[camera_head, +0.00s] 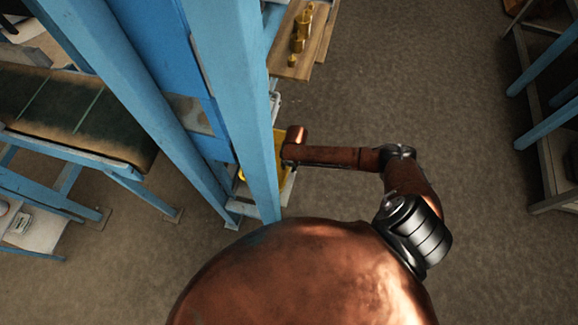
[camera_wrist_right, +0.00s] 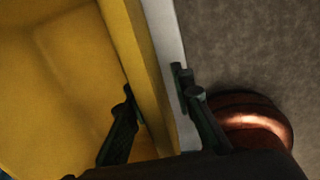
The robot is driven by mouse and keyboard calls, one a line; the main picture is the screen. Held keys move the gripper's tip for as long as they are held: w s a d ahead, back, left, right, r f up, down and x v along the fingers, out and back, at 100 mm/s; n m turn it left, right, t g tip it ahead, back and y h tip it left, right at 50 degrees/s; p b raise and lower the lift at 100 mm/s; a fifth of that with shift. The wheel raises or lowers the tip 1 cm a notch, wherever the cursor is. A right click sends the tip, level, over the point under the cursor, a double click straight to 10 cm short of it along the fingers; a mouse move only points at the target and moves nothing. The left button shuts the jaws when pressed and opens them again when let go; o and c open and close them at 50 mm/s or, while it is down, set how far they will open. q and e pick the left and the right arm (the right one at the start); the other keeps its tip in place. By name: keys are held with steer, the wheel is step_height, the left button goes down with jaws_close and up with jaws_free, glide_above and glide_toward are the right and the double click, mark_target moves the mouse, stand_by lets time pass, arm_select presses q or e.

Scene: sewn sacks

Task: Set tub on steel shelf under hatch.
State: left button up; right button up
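The yellow tub (camera_head: 279,148) shows only in part in the head view, behind a blue post. In the right wrist view the tub (camera_wrist_right: 60,75) fills the left side, and no contents show in the visible part. My right gripper (camera_wrist_right: 157,88) straddles the tub's wall, one finger inside and one outside. A narrow gap shows between the wall and the outer finger, so it looks open. A pale grey strip (camera_wrist_right: 166,28) beside the tub may be the steel shelf's edge. My left gripper is out of view.
The blue frame post (camera_head: 245,110) stands close to my right arm and hides part of the tub. A wooden shelf (camera_head: 300,62) with brass pieces (camera_head: 299,38) is above. A conveyor (camera_head: 75,110) stands at left. Floor is clear right of my right forearm.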

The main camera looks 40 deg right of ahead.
steer(key=shift+r, duration=0.1)
steer(key=shift+r, duration=0.4)
step_height(320, 180, up, 11)
steer(key=p, duration=0.3)
steer(key=shift+s+d+p, duration=0.35)
steer(key=shift+s, duration=0.1)
